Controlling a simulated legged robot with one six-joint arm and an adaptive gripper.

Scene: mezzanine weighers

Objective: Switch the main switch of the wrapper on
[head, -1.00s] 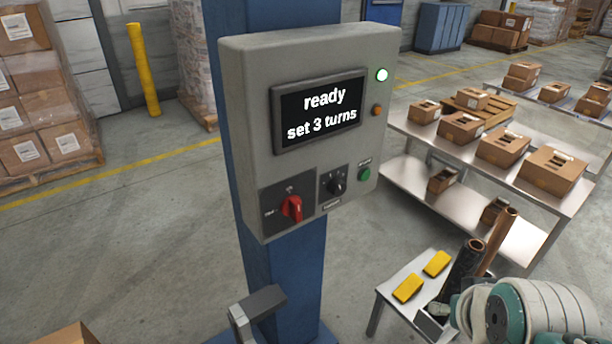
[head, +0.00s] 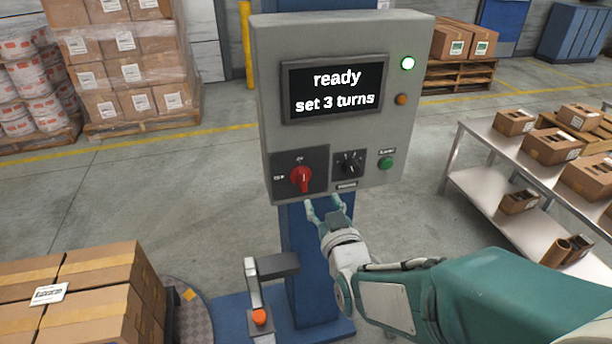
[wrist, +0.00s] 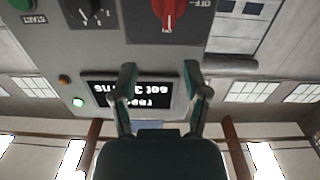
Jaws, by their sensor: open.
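The wrapper's grey control box (head: 335,55) stands on a blue column (head: 305,250). Its red main switch (head: 301,178) sits at the lower left on a dark plate, its handle upright towards the label above; the OFF label is at its left. In the wrist view, upside down, the red switch (wrist: 168,12) is cut by the top edge. The screen (head: 335,90) reads "ready, set 3 turns". My gripper (head: 326,203) is open and empty just below the box's lower edge, apart from the switch. Its fingers also show in the wrist view (wrist: 161,75).
A black selector knob (head: 348,163) and green start button (head: 386,163) sit right of the switch. A white lamp with green rim (head: 407,63) is lit. Stacked cartons (head: 85,295) stand at lower left, a steel table (head: 480,170) with boxes at right.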

